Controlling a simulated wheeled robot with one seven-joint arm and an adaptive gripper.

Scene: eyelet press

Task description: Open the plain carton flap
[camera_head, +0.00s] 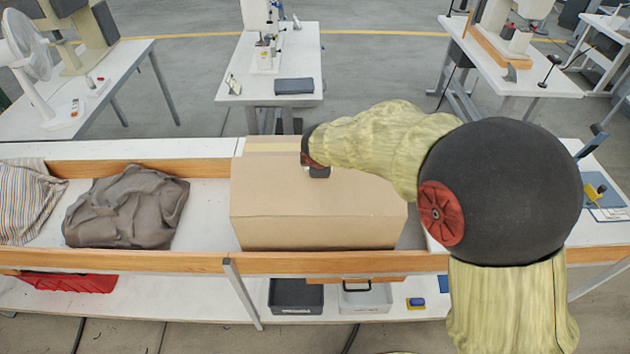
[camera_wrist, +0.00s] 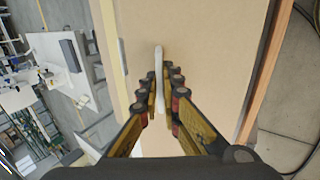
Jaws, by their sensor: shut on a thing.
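The plain brown carton (camera_head: 318,228) sits on the long white bench, and its top looks closed. My gripper (camera_head: 318,172) is over the carton's top, near the middle, partly hidden by my own wrist and arm. In the wrist view, my gripper (camera_wrist: 163,84) points down at the brown carton top (camera_wrist: 215,50). Its two fingers are close together on a narrow pale strip (camera_wrist: 158,62) that stands out against the cardboard. I cannot tell whether this strip is the flap's edge or a tab on it.
Grey cloth (camera_head: 128,208) and striped cloth (camera_head: 27,200) lie left of the carton. A wooden rail (camera_head: 150,262) edges the bench front. Grey bins (camera_head: 296,297) stand on the shelf below. Bare bench shows between the grey cloth and the carton.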

